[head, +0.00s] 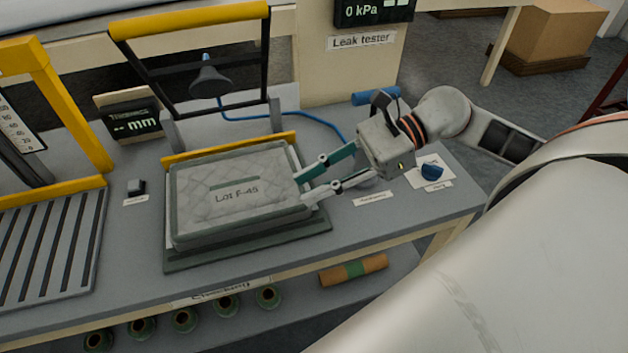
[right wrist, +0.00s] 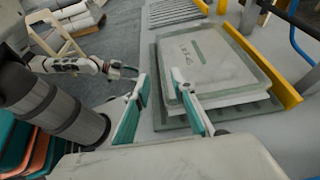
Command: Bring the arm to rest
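My right gripper (head: 304,187) is open at the right end of the grey quilted pack marked "Lot F-45" (head: 215,215). Its two fingers are spread, and I see nothing held between them. I cannot tell whether that finger touches the pack. In the right wrist view another arm, my left, ends in a small gripper (right wrist: 122,72); its opening is too small to tell. The head view does not show it.
A blue piece (head: 432,172) and a blue roll (head: 375,96) are near my right wrist. A slatted rack (head: 45,245) stands left. Rolls lie on the shelf below.

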